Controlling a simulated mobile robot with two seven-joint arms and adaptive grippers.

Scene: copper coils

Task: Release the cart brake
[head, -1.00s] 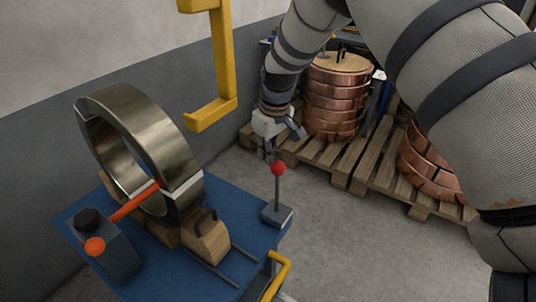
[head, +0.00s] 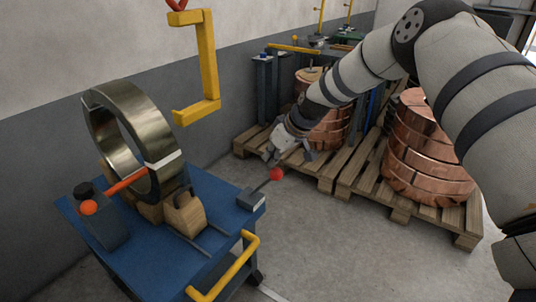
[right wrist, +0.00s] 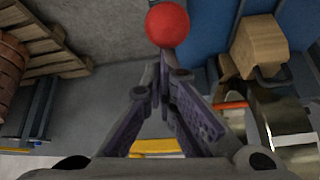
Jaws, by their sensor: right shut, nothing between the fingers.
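The blue cart (head: 135,265) stands at the left of the head view. Its brake lever has a red knob (head: 277,174) on a thin rod rising from a grey base (head: 251,201) at the cart's right corner. The rod leans far to the right, past the cart edge. My right gripper (head: 270,160) is shut and empty, just behind and left of the knob. In the right wrist view the knob (right wrist: 167,25) shows just beyond the shut fingertips (right wrist: 165,62); I cannot tell whether they touch. My left gripper is not in view.
A steel coil ring (head: 163,165) with an orange bar sits on wooden blocks on the cart. A yellow hook (head: 208,65) hangs above. Copper coils (head: 425,150) stand on wooden pallets (head: 400,207) at the right. Grey floor is clear between cart and pallets.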

